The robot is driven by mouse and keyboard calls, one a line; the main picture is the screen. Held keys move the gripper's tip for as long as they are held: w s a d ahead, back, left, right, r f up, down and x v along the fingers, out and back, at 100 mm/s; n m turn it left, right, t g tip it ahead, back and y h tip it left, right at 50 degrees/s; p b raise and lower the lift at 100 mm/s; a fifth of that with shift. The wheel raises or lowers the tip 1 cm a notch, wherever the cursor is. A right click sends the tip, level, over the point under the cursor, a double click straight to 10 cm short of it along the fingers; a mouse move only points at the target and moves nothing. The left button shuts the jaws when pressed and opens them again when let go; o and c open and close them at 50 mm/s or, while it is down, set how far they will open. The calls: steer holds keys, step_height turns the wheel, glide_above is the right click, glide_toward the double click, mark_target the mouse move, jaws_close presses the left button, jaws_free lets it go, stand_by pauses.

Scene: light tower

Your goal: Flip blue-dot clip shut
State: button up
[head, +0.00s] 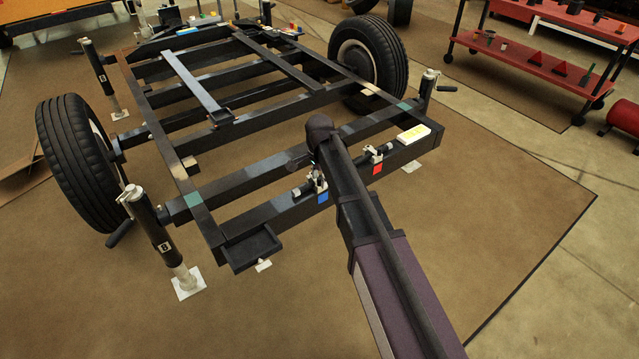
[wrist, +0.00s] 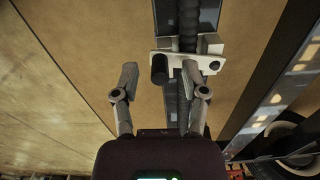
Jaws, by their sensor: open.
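The blue-dot clip (head: 321,184) sits on the front beam of the black trailer frame, with a blue square hanging below it. In the head view the end of my arm is just above and beside it and hides part of that area. In the wrist view my gripper (wrist: 160,72) is open, with its two fingers apart. A pale clip plate (wrist: 205,64) with a black knob (wrist: 159,69) lies ahead of the fingers, the knob showing between them. A dark ribbed cable (wrist: 188,25) runs past the plate. No blue mark shows there, and contact cannot be told.
A similar clip with a red square (head: 377,169) sits farther right on the beam, near a white-and-yellow box (head: 414,134). A black tray (head: 250,248) hangs at the left corner. Jack stands (head: 165,240) and wheels (head: 75,160) flank the frame. The floor in front is clear.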

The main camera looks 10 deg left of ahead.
steer(key=shift+f, duration=0.15)
jaws_close()
steer(key=shift+d, duration=0.1)
stand_by(0.3)
steer(key=shift+w+d+n, duration=0.2)
steer(key=shift+n, duration=0.45)
steer(key=shift+w+d+n, duration=0.2)
steer(key=shift+n, duration=0.45)
jaws_free()
steer(key=shift+s+a+m, duration=0.1)
steer(key=shift+a+m, duration=0.05)
steer(key=shift+m, duration=0.15)
